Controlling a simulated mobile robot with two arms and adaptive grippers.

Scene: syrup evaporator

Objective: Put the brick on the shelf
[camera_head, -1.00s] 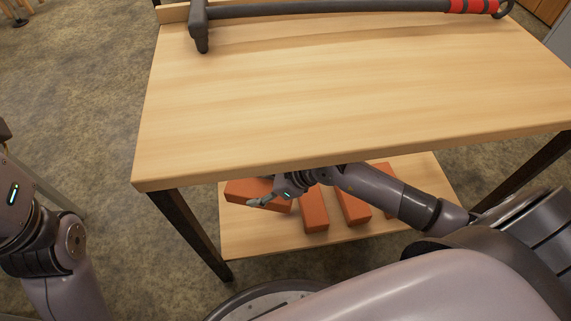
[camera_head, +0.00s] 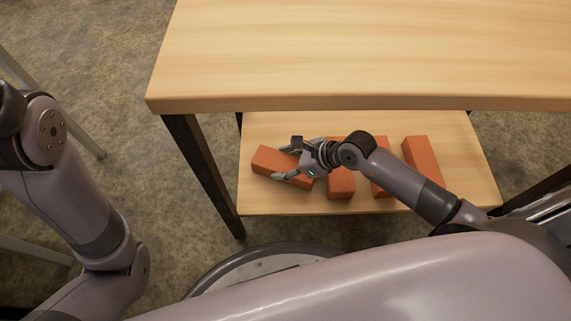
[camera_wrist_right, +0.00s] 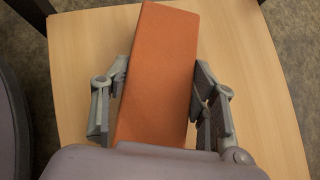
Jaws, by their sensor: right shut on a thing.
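The lower shelf (camera_head: 460,140) is a light wooden board under the tabletop. My right gripper (camera_head: 281,163) reaches in under the tabletop and is shut on an orange-red brick (camera_head: 266,160) at the shelf's left end. In the right wrist view, the brick (camera_wrist_right: 160,65) lies between the two fingers, with the shelf board (camera_wrist_right: 255,60) behind it. The brick is at or just above the board; I cannot tell whether it touches. My left arm shows at the left, but its gripper is out of view.
Three more bricks lie on the shelf to the right: one beside my right gripper (camera_head: 341,182), one partly behind my right arm (camera_head: 380,182), and one further right (camera_head: 424,160). The tabletop (camera_head: 350,50) overhangs the shelf. A dark table leg (camera_head: 203,172) stands at the left.

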